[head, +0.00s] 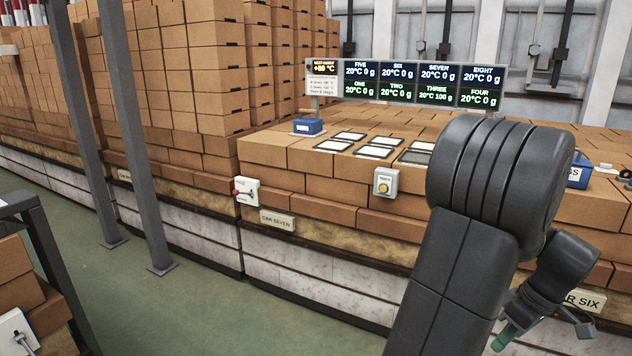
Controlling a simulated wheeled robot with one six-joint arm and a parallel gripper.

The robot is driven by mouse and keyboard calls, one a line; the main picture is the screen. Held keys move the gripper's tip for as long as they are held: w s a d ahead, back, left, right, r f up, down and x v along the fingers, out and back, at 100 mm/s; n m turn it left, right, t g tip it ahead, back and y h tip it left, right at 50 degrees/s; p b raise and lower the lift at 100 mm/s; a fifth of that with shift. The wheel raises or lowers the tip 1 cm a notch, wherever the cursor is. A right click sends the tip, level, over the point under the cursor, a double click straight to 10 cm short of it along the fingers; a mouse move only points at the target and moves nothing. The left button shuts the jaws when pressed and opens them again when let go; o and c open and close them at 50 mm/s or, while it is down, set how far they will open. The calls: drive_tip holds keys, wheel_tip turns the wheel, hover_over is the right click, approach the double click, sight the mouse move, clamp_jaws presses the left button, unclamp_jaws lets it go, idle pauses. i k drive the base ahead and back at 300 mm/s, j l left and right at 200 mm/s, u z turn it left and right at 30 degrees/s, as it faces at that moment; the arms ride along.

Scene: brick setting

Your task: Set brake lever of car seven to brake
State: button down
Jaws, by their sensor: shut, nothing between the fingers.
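The car seven brake control is a white box (246,190) on the brick side of the car, left of centre in the head view. Its lever (237,192) has a red knob, pointing to the left side of the box. The small lettering above and below is too small to read. The "CAR SEVEN" plate (277,220) is just right of and below it. My gripper (507,336) is low at the right, partly hidden by my arm. It is shut and empty, well apart from the lever.
Pale panels (375,152) and a blue box (308,127) lie on top. A display board (420,83) stands behind. Grey posts (133,130) rise at left. Green floor (200,310) is open in front.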

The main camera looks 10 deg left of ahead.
sight(235, 192)
drive_tip(key=i+j+u, duration=0.6)
drive_tip(key=i, duration=0.3)
drive_tip(key=i+j+u, duration=0.3)
drive_tip(key=i, duration=0.2)
drive_tip(key=i+j, duration=0.2)
drive_tip(key=i, duration=0.85)
drive_tip(key=i+j+u, duration=0.15)
drive_tip(key=i, duration=0.9)
